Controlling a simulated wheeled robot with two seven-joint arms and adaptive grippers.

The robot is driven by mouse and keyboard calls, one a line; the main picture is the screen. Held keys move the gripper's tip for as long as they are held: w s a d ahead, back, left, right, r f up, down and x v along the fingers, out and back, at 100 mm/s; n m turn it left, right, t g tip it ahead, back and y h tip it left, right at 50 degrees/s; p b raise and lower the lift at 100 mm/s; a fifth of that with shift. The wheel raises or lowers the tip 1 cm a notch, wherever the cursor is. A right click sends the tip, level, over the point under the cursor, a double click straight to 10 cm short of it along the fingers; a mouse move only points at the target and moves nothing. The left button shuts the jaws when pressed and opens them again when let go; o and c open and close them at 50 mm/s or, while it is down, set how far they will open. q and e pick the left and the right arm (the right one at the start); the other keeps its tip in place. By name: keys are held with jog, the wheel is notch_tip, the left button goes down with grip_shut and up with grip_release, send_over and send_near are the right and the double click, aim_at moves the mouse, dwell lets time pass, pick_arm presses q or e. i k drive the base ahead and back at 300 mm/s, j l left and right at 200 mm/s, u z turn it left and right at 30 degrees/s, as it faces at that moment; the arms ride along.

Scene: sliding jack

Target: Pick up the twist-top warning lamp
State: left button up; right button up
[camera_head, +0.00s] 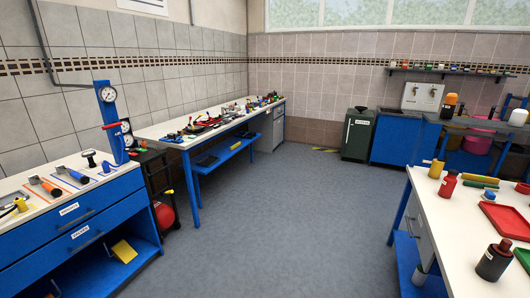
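I cannot tell for sure which thing is the twist-top warning lamp. Neither of my grippers is in view.
A blue bench with drawers (85,232) and tools stands at near left. A long cluttered workbench (165,133) runs along the left wall. A dark green cabinet (358,134) stands at the back. A red tray (507,222) lies on the right bench. The grey floor between is clear.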

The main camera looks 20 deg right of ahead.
aim_at(447, 112)
jog(key=i+l+z, duration=0.1)
jog(key=i+z, duration=1.2)
jog(key=i, duration=0.3)
jog(key=i+j+z, duration=0.15)
jog(key=i+z, duration=0.3)
jog(key=i, duration=0.3)
jog(key=i+z, duration=0.3)
jog(key=z, duration=0.15)
jog(key=i+j+z, duration=0.2)
jog(key=z, duration=0.25)
jog(key=i+j+z, duration=0.15)
jog(key=i+z, duration=0.25)
jog(key=i+j+z, duration=0.2)
jog(key=z, duration=0.15)
jog(key=i+j+z, duration=0.25)
jog(key=j+z, duration=0.15)
